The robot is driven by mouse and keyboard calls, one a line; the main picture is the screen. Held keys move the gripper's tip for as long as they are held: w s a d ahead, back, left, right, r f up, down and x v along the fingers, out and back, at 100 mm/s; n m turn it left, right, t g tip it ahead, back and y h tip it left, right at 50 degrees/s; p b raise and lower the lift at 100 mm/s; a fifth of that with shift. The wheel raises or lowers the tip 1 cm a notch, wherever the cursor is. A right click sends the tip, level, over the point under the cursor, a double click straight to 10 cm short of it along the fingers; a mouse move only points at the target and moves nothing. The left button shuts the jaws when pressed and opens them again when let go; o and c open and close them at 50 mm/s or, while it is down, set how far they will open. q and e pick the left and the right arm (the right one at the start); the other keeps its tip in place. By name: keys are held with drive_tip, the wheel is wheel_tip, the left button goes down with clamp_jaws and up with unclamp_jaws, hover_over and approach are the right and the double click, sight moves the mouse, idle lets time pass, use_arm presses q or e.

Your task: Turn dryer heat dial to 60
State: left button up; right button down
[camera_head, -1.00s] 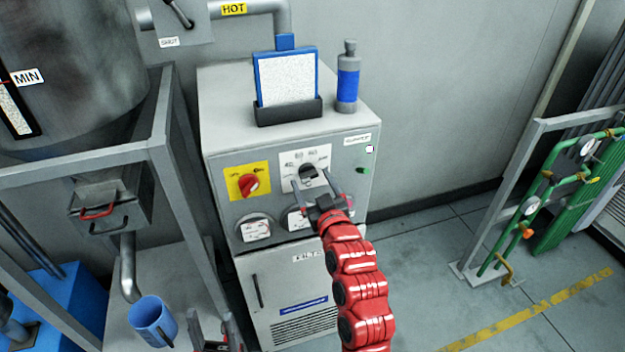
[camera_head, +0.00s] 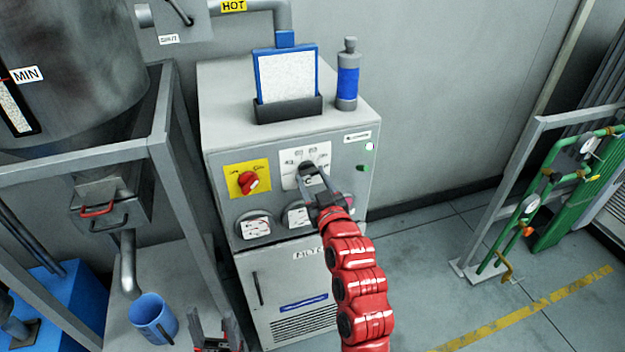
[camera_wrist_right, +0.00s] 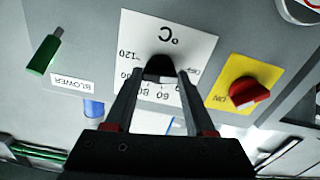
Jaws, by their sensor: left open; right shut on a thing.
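The heat dial (camera_wrist_right: 160,66) is a black knob on a white scale plate (camera_wrist_right: 140,25) marked °C, with numbers such as 60, 80 and 120. The plate also shows on the front of the grey dryer cabinet (camera_head: 225,205) in the head view. My right gripper (camera_wrist_right: 158,82) is shut on the dial, one finger on each side of it. In the head view the right gripper (camera_head: 312,176) covers part of the dial, and where the pointer stands I cannot tell. My left gripper (camera_head: 216,335) is open and empty at the bottom edge, apart from the cabinet.
A red knob on a yellow plate (camera_head: 236,166) sits left of the dial. Gauges (camera_head: 256,225) lie below, and a green switch (camera_wrist_right: 44,54) labelled BLOWER is beside the dial. A blue mug (camera_head: 150,316) stands at lower left.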

drive_tip(key=m+b, duration=0.3)
drive_tip(key=m, duration=0.3)
drive_tip(key=shift+f, duration=0.1)
drive_tip(key=m, duration=0.4)
drive_tip(key=shift+m, duration=0.3)
drive_tip(key=m, duration=0.4)
drive_tip(key=shift+m+p, duration=0.4)
drive_tip(key=shift+c, duration=1.2)
unclamp_jaws()
